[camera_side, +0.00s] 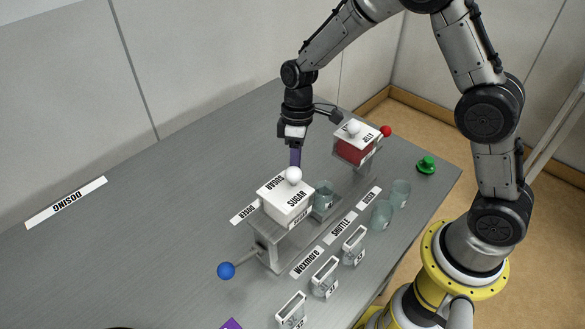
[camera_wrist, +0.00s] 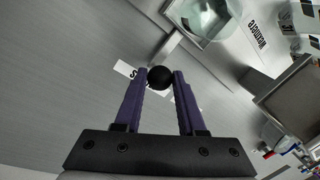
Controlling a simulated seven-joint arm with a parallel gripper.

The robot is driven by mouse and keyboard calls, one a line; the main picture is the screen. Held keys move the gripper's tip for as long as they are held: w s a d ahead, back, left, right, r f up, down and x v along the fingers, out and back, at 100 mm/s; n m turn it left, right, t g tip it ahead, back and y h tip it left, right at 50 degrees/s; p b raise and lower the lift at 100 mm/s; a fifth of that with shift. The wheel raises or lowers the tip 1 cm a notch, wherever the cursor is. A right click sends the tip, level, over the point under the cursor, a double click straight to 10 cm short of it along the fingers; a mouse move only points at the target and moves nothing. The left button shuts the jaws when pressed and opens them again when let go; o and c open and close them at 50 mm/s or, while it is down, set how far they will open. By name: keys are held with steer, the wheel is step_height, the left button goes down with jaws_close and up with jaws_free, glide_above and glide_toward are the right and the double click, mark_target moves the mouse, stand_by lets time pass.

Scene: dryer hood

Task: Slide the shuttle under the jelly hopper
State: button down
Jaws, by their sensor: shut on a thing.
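The jelly hopper (camera_side: 356,145) is a box with a white lid and red contents at the back right. The sugar hopper (camera_side: 287,203), a white box, stands nearer. A clear glass cup (camera_side: 324,195) sits on the rail between them, close beside the sugar hopper; it shows at the top of the wrist view (camera_wrist: 207,18). In the wrist view a rod runs from near the cup to a black knob (camera_wrist: 160,78), seemingly the shuttle's handle. My gripper (camera_side: 295,164) has its purple fingers shut on this knob (camera_wrist: 160,74). The sugar hopper hides the knob in the side view.
A blue-knobbed lever (camera_side: 226,270) sticks out near the sugar hopper, and a red knob (camera_side: 386,131) beside the jelly hopper. Empty glasses (camera_side: 382,214) and several labelled containers (camera_side: 325,277) line the front. A green button (camera_side: 427,165) is at right. The left table is mostly clear.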

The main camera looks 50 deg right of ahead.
steer(key=d, duration=1)
steer(key=shift+w+r, duration=0.1)
steer(key=c, duration=0.5)
jaws_free()
step_height(320, 180, up, 14)
steer(key=w+d, duration=0.1)
steer(key=d, duration=0.1)
steer(key=shift+w+d+f, duration=0.15)
steer(key=shift+f, duration=0.1)
